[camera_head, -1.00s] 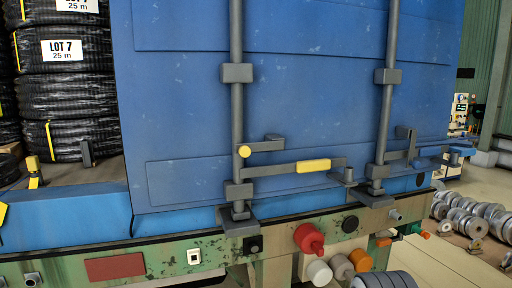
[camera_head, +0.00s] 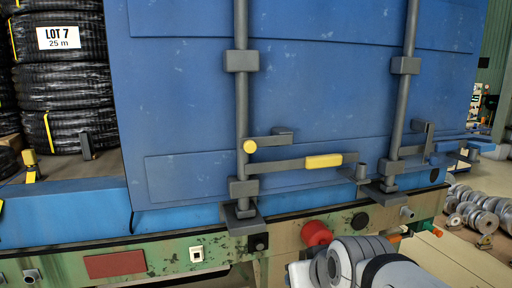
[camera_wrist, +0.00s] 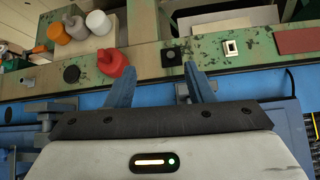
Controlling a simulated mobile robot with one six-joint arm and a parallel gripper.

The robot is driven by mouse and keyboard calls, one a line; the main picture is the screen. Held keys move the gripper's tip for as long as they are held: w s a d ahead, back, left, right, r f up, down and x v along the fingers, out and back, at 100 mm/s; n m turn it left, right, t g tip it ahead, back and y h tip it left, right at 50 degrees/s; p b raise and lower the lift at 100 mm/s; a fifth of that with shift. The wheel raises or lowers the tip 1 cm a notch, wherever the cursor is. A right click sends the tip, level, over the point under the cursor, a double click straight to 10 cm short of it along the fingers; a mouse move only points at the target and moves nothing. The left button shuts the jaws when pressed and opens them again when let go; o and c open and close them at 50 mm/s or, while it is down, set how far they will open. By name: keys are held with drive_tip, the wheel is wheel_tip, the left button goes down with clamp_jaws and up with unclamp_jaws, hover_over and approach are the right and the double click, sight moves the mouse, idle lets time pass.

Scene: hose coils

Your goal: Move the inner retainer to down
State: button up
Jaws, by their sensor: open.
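A blue door (camera_head: 340,90) carries two upright grey lock rods. On the left, inner rod (camera_head: 241,100) a yellow round knob (camera_head: 250,147) sits on a short grey arm ending in a block (camera_head: 283,134); this looks like the inner retainer, up above the handle. The handle with a yellow grip (camera_head: 323,161) lies nearly level below it, its far end at a grey bracket (camera_head: 362,170). My gripper (camera_wrist: 161,90) is open and empty in the wrist view, facing the green sill. I cannot make out the retainer there. My grey-white arm shows low in the head view.
A green sill (camera_head: 170,250) runs below the door with a red knob (camera_head: 316,233), which also shows in the wrist view (camera_wrist: 117,65). Black hose coils (camera_head: 62,85) are stacked at left. Metal coils (camera_head: 478,210) lie on the floor at right.

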drive_tip(key=w+a+r+n+t+y, duration=0.15)
drive_tip(key=w+a+r+t, duration=0.35)
drive_tip(key=r, duration=0.5)
drive_tip(key=t+y, duration=0.2)
drive_tip(key=t, duration=0.2)
approach(251, 147)
drive_tip(key=p+x, duration=0.2)
drive_tip(key=x, duration=0.6)
drive_tip(key=shift+w+a+p, duration=0.1)
drive_tip(key=shift+w+p, duration=0.05)
drive_tip(key=shift+p, duration=0.15)
drive_tip(key=shift+c, duration=0.5)
clamp_jaws()
